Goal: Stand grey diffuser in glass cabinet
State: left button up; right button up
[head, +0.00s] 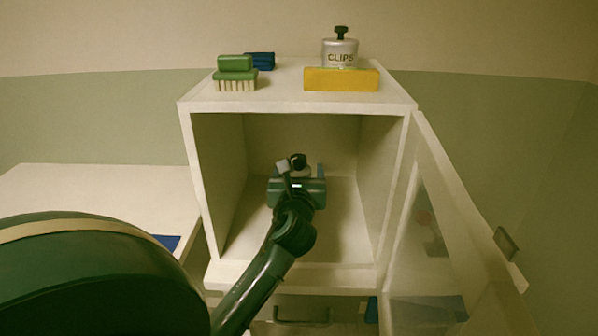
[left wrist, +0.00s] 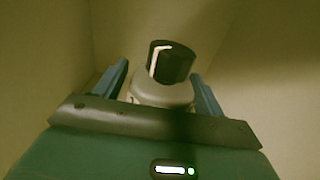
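The grey diffuser (left wrist: 163,92) has a pale grey body and a dark cap with a light streak. It is inside the glass cabinet (head: 287,106), a white box with an open front. In the head view the diffuser (head: 306,171) is mostly hidden behind my left gripper (head: 296,173). My left gripper (left wrist: 160,85) reaches into the cabinet, its blue fingers on either side of the diffuser. The fingers look open, with a gap on the left side. The diffuser's base is hidden. My right gripper is out of view.
The glass door (head: 440,225) stands open to the right. On the cabinet top are a green brush (head: 236,72), a blue object (head: 262,60), a yellow block (head: 341,79) and a jar marked CLIPS (head: 340,52). A white table (head: 110,195) is at left.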

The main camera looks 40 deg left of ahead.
pick_arm(q)
jog(key=shift+s+d+r, duration=0.1)
jog(key=shift+r, duration=0.05)
jog(key=v, duration=1.1)
jog(key=shift+s+d, duration=0.15)
jog(key=shift+s, duration=0.2)
